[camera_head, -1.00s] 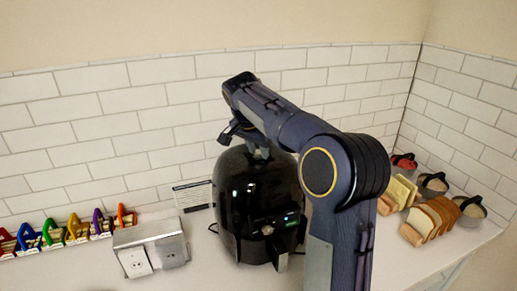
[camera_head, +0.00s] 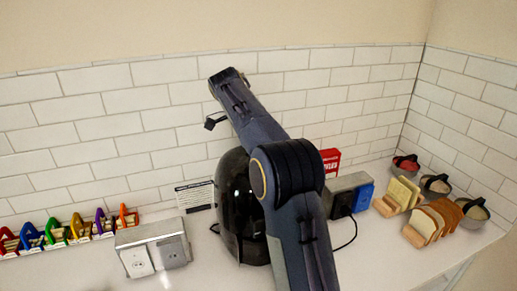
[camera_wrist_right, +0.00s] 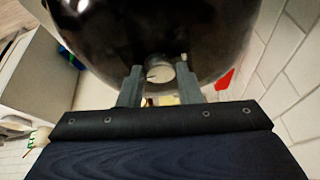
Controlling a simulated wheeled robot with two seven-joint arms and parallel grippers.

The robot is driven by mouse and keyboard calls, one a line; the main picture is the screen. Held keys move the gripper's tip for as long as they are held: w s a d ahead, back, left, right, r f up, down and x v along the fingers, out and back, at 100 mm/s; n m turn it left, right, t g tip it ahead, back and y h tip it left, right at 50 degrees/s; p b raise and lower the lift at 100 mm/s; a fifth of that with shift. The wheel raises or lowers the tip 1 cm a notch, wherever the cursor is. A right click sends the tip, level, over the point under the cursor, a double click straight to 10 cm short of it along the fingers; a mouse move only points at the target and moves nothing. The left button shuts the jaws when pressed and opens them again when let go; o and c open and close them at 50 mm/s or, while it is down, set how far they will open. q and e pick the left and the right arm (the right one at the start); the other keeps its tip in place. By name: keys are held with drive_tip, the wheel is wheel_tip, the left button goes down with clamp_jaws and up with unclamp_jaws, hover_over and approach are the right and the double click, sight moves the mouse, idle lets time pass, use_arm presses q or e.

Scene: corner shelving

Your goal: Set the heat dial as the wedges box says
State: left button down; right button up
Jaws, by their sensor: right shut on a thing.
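The black rounded fryer (camera_head: 233,205) stands on the counter against the tiled wall. My right arm crosses in front of it in the head view and hides its front panel. In the right wrist view the heat dial (camera_wrist_right: 160,71), a round pale knob with a dark mark, sits on the dark fryer body (camera_wrist_right: 110,35). My right gripper (camera_wrist_right: 160,88) is shut on it, one finger on each side. A red box (camera_head: 331,162) with white lettering stands behind and right of my arm, partly hidden; its text is too small to read. My left gripper is not in view.
A metal socket box (camera_head: 152,247) is left of the fryer, near several coloured racks (camera_head: 78,231). A text card (camera_head: 195,194) stands at the wall. A blue plug (camera_head: 363,198) is on the right. Bread slices (camera_head: 433,219) and lidded bowls (camera_head: 472,210) stand farther right.

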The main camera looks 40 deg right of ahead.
drive_tip(key=shift+m, duration=0.3)
drive_tip(key=o, duration=1)
drive_tip(key=shift+c, duration=0.2)
drive_tip(key=v, duration=0.2)
drive_tip(key=shift+w+a+r, duration=0.15)
drive_tip(key=shift+r, duration=0.25)
drive_tip(key=w+a, duration=0.4)
drive_tip(key=a, duration=0.7)
drive_tip(key=shift+a, duration=0.25)
